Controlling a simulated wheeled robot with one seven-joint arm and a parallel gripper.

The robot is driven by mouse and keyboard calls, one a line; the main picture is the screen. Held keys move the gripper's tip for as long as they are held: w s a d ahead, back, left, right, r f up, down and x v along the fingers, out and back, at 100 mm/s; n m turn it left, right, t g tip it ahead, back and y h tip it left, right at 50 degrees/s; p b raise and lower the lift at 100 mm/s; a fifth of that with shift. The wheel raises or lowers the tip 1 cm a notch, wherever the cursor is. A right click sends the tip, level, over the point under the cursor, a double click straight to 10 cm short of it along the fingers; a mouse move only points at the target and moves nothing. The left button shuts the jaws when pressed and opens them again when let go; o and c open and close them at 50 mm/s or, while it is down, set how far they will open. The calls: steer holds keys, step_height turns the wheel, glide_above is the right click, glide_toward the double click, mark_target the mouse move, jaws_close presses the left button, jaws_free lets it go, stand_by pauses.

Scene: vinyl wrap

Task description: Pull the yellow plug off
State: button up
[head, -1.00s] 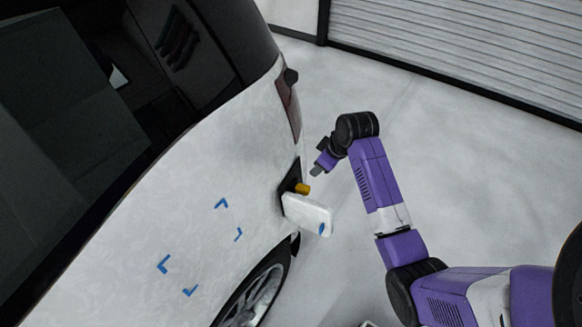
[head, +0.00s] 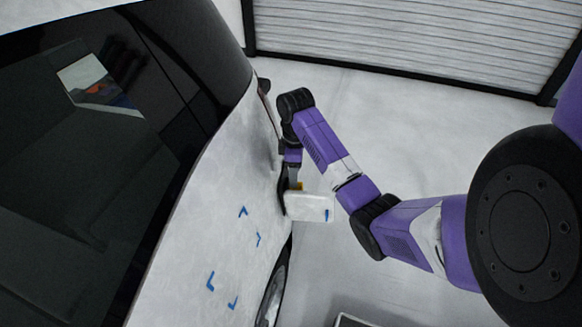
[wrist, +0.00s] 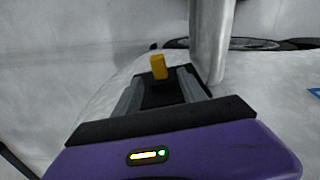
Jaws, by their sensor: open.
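The yellow plug (wrist: 158,67) sticks out of the dark charge port recess (head: 283,193) in the side of the white car. In the wrist view it stands just ahead of the gap between my gripper's fingers (wrist: 160,88). In the head view only a small part of the plug (head: 299,186) shows beside my gripper (head: 293,180). My gripper is open, with a finger on each side of the gap. I cannot tell whether either finger touches the plug.
The white port flap (head: 308,207) stands open close below my gripper in the head view. It shows as an upright panel (wrist: 210,40) right of the plug in the wrist view. Blue tape marks (head: 243,212) are on the car body.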

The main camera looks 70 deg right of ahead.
mark_target(301, 184)
steer(key=shift+f, duration=2.4)
jaws_close()
steer(key=c, duration=0.8)
jaws_free()
jaws_close()
steer(key=shift+s+d+r+p, duration=0.1)
steer(key=shift+s+d+p, duration=0.05)
steer(key=shift+s+p, duration=0.55)
steer(key=shift+s+d+r+p, duration=0.1)
steer(key=shift+s+p, duration=0.2)
steer(key=shift+p, duration=0.05)
steer(key=s+d+p, duration=0.1)
steer(key=s+p, duration=0.2)
steer(key=s, duration=0.2)
steer(key=shift+s+d+r+p, duration=0.3)
steer(key=shift+s, duration=0.1)
